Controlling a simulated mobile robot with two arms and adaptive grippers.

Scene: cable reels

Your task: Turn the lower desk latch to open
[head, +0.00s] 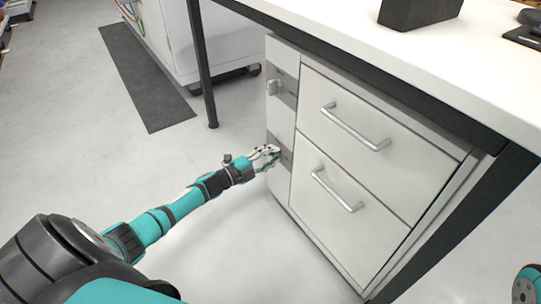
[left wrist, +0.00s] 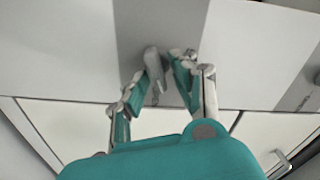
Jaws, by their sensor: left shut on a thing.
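The lower desk latch is a small grey metal handle on a grey plate (head: 287,157) low on the white strip left of the drawers. In the head view, my left gripper (head: 270,153) is at that plate and mostly hides the latch. In the left wrist view, the latch handle (left wrist: 154,66) sits between the fingers of my left gripper (left wrist: 168,70), which is shut on it. The upper latch (head: 274,87) is on its own grey plate above and stands clear of the gripper. My right gripper is out of view.
Two white drawers with bar handles (head: 352,128) (head: 336,190) are right of the latch strip, both shut. A white desk top (head: 400,60) with a black frame overhangs them. A black table leg (head: 201,65) stands behind.

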